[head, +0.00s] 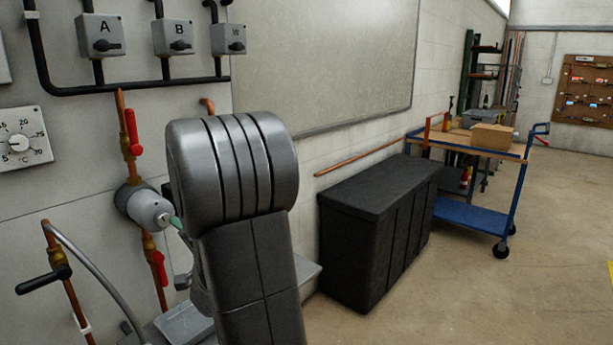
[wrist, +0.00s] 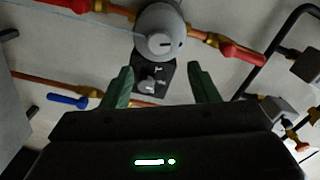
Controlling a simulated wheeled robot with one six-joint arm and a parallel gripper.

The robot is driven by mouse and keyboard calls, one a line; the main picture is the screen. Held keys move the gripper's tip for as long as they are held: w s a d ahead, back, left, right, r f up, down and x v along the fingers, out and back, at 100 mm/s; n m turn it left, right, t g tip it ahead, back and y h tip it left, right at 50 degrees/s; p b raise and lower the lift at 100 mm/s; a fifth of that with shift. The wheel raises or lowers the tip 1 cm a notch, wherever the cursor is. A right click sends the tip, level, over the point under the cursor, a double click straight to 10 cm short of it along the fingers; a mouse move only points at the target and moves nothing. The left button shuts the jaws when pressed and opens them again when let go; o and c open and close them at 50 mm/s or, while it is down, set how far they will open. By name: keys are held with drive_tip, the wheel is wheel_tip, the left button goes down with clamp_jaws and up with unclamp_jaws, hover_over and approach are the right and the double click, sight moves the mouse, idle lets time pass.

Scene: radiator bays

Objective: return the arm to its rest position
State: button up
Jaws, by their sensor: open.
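My arm stands large in the middle of the head view and hides part of the wall behind it. In the wrist view my gripper (wrist: 165,80) is open, with its two green fingers apart and nothing between them. Beyond the fingertips is a round grey pump or valve body (wrist: 160,32) on a copper pipe, with a small dark plate and knob (wrist: 149,84) below it. The same grey body (head: 146,208) shows left of my arm in the head view. A green fingertip (head: 177,223) shows close beside it; I cannot tell whether they touch.
Red-handled valves (head: 132,132) sit on the copper pipe. Switch boxes (head: 103,38) and a dial (head: 20,140) are on the wall. A black cabinet (head: 375,230) and a blue trolley (head: 470,216) stand to the right. The floor (head: 540,290) at the right is clear.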

approach(164, 219)
drive_tip(key=x, duration=0.8)
drive_tip(key=shift+w+f+p, duration=0.2)
drive_tip(key=shift+p, duration=0.15)
drive_tip(key=shift+w+a+n, duration=0.2)
drive_tip(key=shift+w+n, duration=0.05)
drive_tip(key=shift+n, duration=0.05)
drive_tip(key=shift+s+d+n, duration=0.1)
drive_tip(key=shift+n, duration=0.6)
drive_tip(key=n, duration=0.5)
drive_tip(key=shift+r, duration=0.15)
drive_tip(key=n+p, duration=0.3)
drive_tip(key=n, duration=0.3)
drive_tip(key=shift+s+n, duration=0.15)
drive_tip(key=shift+n, duration=0.15)
drive_tip(key=shift+v, duration=1.7)
drive_tip(key=shift+d+b, duration=0.1)
drive_tip(key=shift+b, duration=0.2)
